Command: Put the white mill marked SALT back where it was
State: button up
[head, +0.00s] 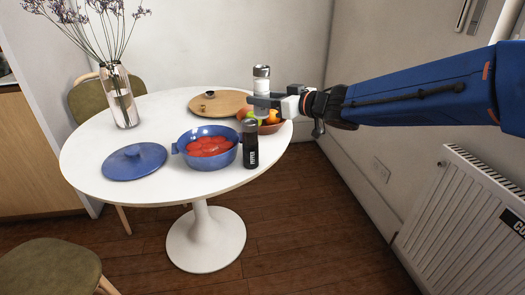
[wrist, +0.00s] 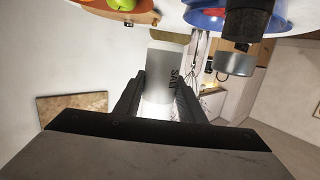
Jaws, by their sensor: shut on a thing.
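In the head view the white mill (head: 262,84), with a silver cap, is held roughly upright at the fruit bowl, partly in front of the board behind. My gripper (head: 264,102) is shut on it; it also shows in the wrist view (wrist: 158,100). The mill's lower part is hidden by the gripper in the head view. I cannot tell its exact height above the table.
A black PEPPER mill (head: 251,150) stands by the table's front right edge, beside a blue pot (head: 226,157) of red food. A fruit bowl (head: 270,128) is under my gripper. A round board (head: 206,108), blue lid (head: 135,163) and vase (head: 119,100) also occupy the white table (head: 90,176).

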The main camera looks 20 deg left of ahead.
notch_tip(320, 180, down, 12)
jog(key=shift+f, duration=0.15)
dwell(0.6)
jog(key=shift+f, duration=0.15)
jog(key=o, duration=0.9)
jog(key=shift+o, duration=0.3)
jog(key=shift+d, duration=0.1)
jog(key=v, duration=1.2)
